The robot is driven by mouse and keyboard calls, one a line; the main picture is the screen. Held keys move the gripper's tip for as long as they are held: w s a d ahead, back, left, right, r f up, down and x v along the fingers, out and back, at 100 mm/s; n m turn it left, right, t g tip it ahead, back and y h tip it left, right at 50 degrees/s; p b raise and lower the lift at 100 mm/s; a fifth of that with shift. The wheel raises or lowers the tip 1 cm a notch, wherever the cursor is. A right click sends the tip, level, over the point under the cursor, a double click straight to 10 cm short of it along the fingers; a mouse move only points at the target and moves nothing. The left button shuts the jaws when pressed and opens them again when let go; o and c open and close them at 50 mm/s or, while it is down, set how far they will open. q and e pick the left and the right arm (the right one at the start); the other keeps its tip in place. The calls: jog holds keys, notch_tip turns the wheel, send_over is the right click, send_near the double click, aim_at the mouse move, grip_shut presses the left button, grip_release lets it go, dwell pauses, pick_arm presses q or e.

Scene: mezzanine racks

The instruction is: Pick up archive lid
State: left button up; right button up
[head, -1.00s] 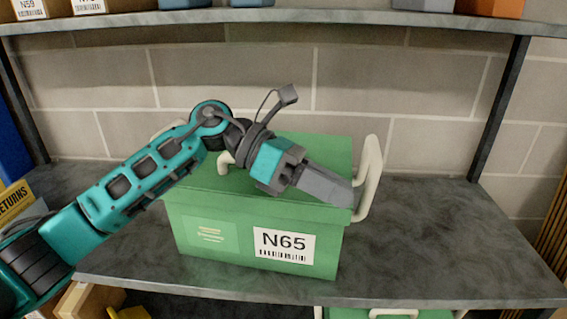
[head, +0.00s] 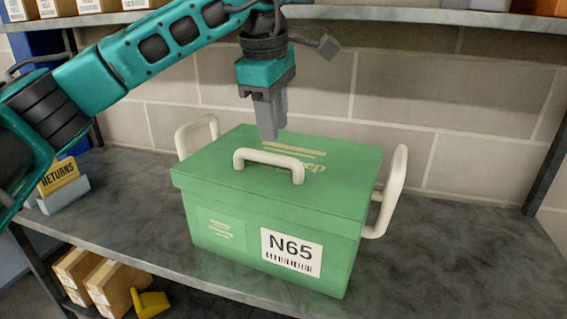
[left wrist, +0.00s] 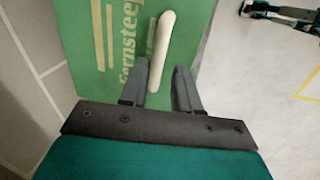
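The green archive lid (head: 335,183) lies closed on the green archive box (head: 215,255) labelled N65. A cream bar handle (head: 268,156) stands up from the lid's top. My left gripper (head: 268,136) points down above the lid, just behind the handle in the head view. In the left wrist view, the two grey fingers of my left gripper (left wrist: 162,68) are apart and empty. The lid handle (left wrist: 165,40) appears ahead of them, its near end in line with the gap. Whether the fingers touch the lid is unclear. My right gripper is not in view.
The box stands on a grey shelf (head: 130,185) with a block wall behind it. Cream side handles (head: 392,185) rise from the box. A yellow RETURNS sign (head: 58,178) stands at left. An upper shelf (head: 420,17) runs overhead. Shelf room right of the box is clear.

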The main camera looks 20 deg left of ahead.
aim_at(277, 155)
pick_arm(q)
jog(key=f, duration=0.2)
jog(key=w+f, duration=0.1)
jog(key=f, duration=0.5)
jog(key=shift+w+f, duration=0.2)
jog(key=shift+w, duration=0.15)
grip_shut()
